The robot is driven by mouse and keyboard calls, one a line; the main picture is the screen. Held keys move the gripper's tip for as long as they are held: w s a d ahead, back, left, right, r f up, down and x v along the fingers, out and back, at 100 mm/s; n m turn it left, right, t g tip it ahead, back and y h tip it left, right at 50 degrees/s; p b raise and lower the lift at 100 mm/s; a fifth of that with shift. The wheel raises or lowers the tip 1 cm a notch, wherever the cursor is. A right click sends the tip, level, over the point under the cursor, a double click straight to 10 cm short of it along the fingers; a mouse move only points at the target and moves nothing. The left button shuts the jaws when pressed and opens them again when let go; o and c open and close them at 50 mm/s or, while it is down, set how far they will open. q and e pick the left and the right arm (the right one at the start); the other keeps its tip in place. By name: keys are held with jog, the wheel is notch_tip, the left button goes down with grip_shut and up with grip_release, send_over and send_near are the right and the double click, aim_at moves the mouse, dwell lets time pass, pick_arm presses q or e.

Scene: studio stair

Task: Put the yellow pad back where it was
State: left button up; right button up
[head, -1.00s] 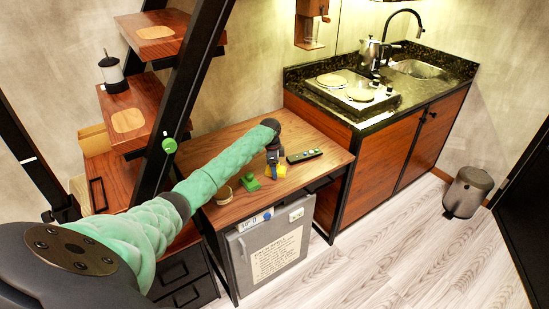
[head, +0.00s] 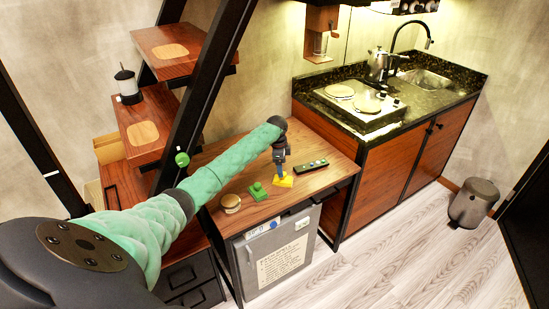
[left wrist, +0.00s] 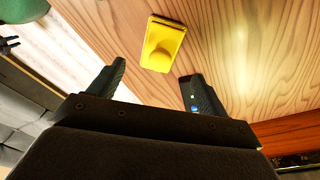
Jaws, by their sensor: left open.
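The yellow pad (head: 284,181) lies flat on the wooden desk, just right of a green pad (head: 257,191). In the left wrist view the yellow pad (left wrist: 164,44) has a rounded knob on top and lies just beyond my fingertips. My left gripper (head: 281,174) points down at the yellow pad, with its fingers apart and nothing between them. In the left wrist view the open left gripper (left wrist: 153,70) is clear of the pad. Whether a finger touches the pad in the head view I cannot tell. My right gripper is not in view.
A dark remote (head: 311,169) lies right of the yellow pad. A round tan object (head: 231,203) sits left of the green pad. The desk (head: 318,145) has bare wood behind the remote. A black slanted stair beam (head: 205,90) stands left of the desk.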

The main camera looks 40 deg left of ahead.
pick_arm(q)
jog(key=s+d+n+t+h, duration=0.1)
jog(key=s+d+t, duration=0.35)
jog(key=d, duration=1.15)
jog(key=s+d+n+t+h, duration=0.1)
jog(key=s+d+t, duration=0.3)
jog(key=d, duration=1.2)
jog(key=s+a+f+n+g+y, duration=0.1)
jog(key=s+f+n, duration=0.1)
jog(key=s+f, duration=0.65)
jog(key=s+a+f+n+g, duration=0.1)
jog(key=s+f, duration=0.2)
jog(key=f, duration=1.1)
jog(key=s+a+f+n+g+y, duration=0.15)
jog(key=s+f, duration=0.45)
jog(key=f, duration=0.6)
jog(key=s+f+n+g, duration=0.1)
jog(key=s+f, duration=0.7)
jog(key=s, duration=0.4)
jog(key=s+d+f+n+g, duration=0.1)
jog(key=s+f, duration=0.7)
jog(key=s, duration=0.4)
jog(key=s+d+f+n+g, duration=0.1)
jog(key=s+f, duration=0.7)
jog(key=s, duration=0.4)
jog(key=shift+n+y, duration=0.25)
